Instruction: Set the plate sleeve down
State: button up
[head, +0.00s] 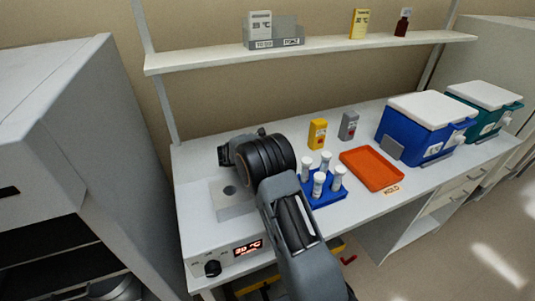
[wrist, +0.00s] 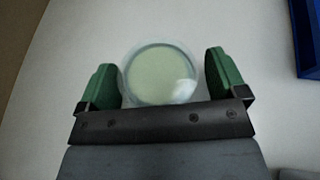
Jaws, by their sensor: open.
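The plate sleeve (wrist: 160,75) shows from above in the wrist view as a round clear dish shape with pale green inside. It stands between the two green fingers of my gripper (wrist: 162,78) on a white surface. The fingers are apart, with a narrow gap at the right; at the left I cannot tell whether the finger touches. In the head view my gripper (head: 224,154) is mostly hidden behind my wrist, over the left part of the bench, and the sleeve is hidden there.
A grey block with a round well (head: 232,196) sits near my arm, above a front panel with a red display (head: 248,247). A blue rack (head: 322,193) with several white-capped tubes is right of my arm. An orange tray (head: 371,169) and blue cooler (head: 415,133) stand further right.

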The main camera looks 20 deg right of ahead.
jog(key=shift+r, duration=0.3)
jog(key=v, duration=1.2)
jog(key=shift+f+b, duration=0.15)
jog(key=shift+b, duration=0.2)
